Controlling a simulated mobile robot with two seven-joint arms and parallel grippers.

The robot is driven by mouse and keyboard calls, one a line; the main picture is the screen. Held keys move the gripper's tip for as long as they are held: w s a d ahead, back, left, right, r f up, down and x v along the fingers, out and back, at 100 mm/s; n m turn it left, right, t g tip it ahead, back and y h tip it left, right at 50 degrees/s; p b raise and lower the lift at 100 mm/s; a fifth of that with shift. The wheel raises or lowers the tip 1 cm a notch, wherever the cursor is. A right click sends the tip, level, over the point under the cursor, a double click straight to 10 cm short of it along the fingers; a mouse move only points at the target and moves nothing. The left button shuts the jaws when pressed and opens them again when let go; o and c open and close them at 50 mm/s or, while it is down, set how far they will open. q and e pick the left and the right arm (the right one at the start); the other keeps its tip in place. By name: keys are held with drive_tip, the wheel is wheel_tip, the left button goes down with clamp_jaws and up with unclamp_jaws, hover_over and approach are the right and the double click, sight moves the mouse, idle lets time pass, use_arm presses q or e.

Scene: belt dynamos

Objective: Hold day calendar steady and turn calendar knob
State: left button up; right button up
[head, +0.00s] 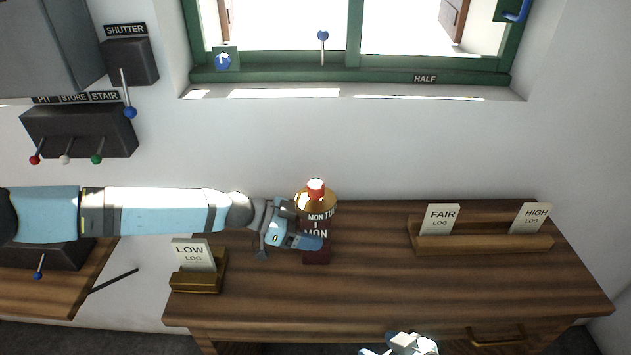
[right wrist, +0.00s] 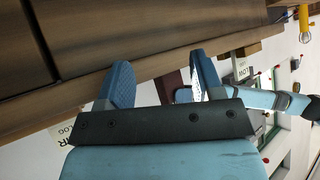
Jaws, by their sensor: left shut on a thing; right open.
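The day calendar (head: 318,222), a dark red body with a brass-coloured upper part and "MON" lettering, stands upright on the wooden desk. Its red-topped knob (head: 316,188) is on top and clear of both grippers. My left gripper (head: 303,238) is shut on the calendar's body from the left; the far finger is partly hidden. My right gripper (head: 402,345) is at the bottom edge of the head view, in front of the desk and apart from the calendar. In the right wrist view my right gripper (right wrist: 160,85) is open and empty, with part of the dark red calendar (right wrist: 172,87) beyond its fingers.
A LOW log card (head: 192,254) stands in a holder left of the calendar. FAIR (head: 440,218) and HIGH (head: 530,217) log cards stand in a long wooden rack (head: 485,243) at right. The desk (head: 400,290) is clear in front. Lever boxes (head: 80,132) hang on the left wall.

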drive_tip(key=w+a+r+n, duration=0.1)
drive_tip(key=a+r+n, duration=0.1)
drive_tip(key=r, duration=0.1)
drive_tip(key=w+a+r+n+y, duration=0.1)
drive_tip(key=w+a+r+n, duration=0.1)
drive_tip(key=r+n, duration=0.1)
drive_tip(key=w+a+r+n+y, duration=0.1)
drive_tip(key=w+a+r+n, duration=0.1)
drive_tip(key=r+n, duration=0.1)
drive_tip(key=shift+r+t, duration=0.15)
drive_tip(key=shift+t, duration=0.15)
drive_tip(key=w+a+r+n+y, duration=0.2)
drive_tip(key=w+a+r+n, duration=0.15)
drive_tip(key=r+n, duration=0.65)
drive_tip(key=n+t+h, duration=0.1)
drive_tip(key=n, duration=2)
approach(318, 186)
drive_tip(key=x, duration=1)
drive_tip(key=shift+w+a+f, duration=0.15)
drive_tip(key=shift+w+a, duration=0.05)
drive_tip(key=shift+w, duration=0.1)
drive_tip(key=c, duration=0.9)
